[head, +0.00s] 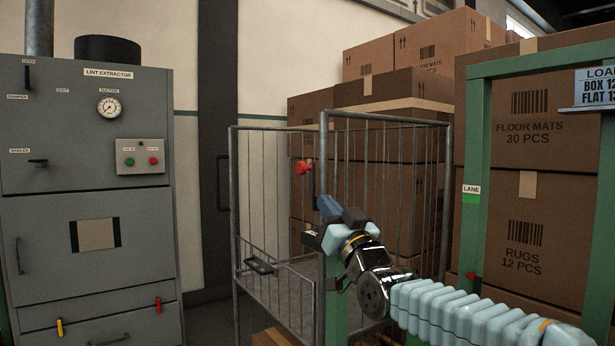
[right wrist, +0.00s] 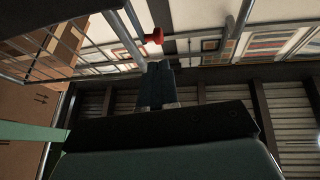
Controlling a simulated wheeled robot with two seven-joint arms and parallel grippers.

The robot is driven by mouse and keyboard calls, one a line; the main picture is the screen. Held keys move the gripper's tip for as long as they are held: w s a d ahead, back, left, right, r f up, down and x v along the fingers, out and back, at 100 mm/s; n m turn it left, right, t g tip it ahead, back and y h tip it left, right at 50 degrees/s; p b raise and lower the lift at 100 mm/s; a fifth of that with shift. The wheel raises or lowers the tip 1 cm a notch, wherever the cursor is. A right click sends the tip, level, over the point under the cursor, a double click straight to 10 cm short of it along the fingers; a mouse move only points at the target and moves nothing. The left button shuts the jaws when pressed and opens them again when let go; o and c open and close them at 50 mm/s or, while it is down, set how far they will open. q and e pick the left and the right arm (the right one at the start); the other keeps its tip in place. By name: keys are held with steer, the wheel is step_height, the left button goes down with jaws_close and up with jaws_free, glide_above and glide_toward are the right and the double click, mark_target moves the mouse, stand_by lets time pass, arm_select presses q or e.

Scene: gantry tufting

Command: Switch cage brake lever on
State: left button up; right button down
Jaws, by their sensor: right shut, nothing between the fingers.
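The wire roll cage (head: 234,210) stands in the middle of the head view. A brake lever with a red knob (head: 302,168) is at its near corner post. The red knob also shows in the right wrist view (right wrist: 155,36), just beyond my fingertips. My right gripper (head: 324,203) is shut and empty, its dark fingers pointing up at the post, just below and to the right of the knob. I cannot tell whether the fingers touch the lever or post. My left gripper is out of view.
A grey lint extractor cabinet (head: 90,200) stands at left. Stacked cartons (head: 535,225) fill the right behind a green frame (head: 475,200) with a lane label. Open floor shows between cabinet and cage.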

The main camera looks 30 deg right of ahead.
mark_target(300, 172)
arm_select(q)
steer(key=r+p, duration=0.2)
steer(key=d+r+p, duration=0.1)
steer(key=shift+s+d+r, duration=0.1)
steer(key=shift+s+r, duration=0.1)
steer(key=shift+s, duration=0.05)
arm_select(e)
steer(key=x, duration=1)
steer(key=shift+w, duration=0.25)
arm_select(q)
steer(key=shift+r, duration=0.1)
arm_select(e)
steer(key=shift+r, duration=0.1)
